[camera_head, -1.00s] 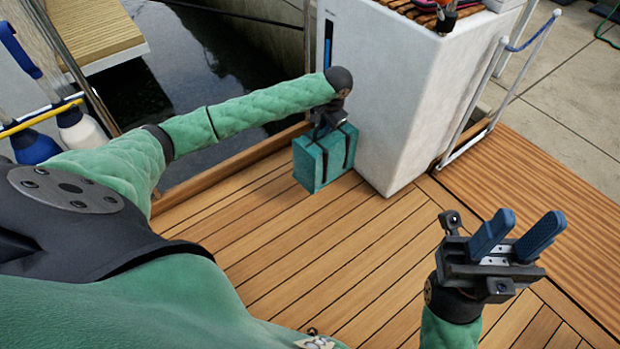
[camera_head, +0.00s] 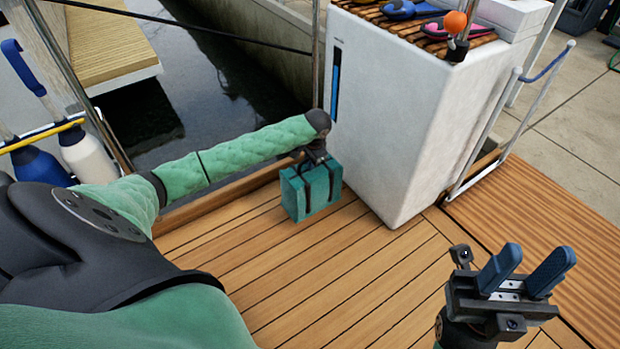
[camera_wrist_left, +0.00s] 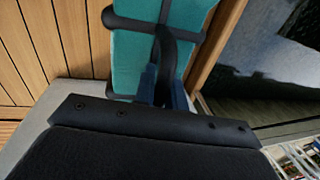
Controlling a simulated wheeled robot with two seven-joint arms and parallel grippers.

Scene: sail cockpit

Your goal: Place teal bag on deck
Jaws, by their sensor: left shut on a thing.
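The teal bag (camera_head: 312,192) has dark straps and a dark handle. It is upright at the deck's outer edge, left of the white cabinet. My left gripper (camera_head: 314,158) is above it, shut on its handle. In the left wrist view the teal bag (camera_wrist_left: 138,60) shows with its black handle between the blue fingertips (camera_wrist_left: 164,85). Whether the bag's underside touches the wooden deck (camera_head: 265,255) is hard to tell. My right gripper (camera_head: 522,272) is open and empty above the deck at lower right, its two blue fingers apart.
The white cabinet (camera_head: 385,120) stands just right of the bag, with several coloured things on its slatted top. Dark water (camera_head: 215,80) lies beyond the deck's edge. A white rail (camera_head: 500,130) stands right of the cabinet. The middle of the deck is clear.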

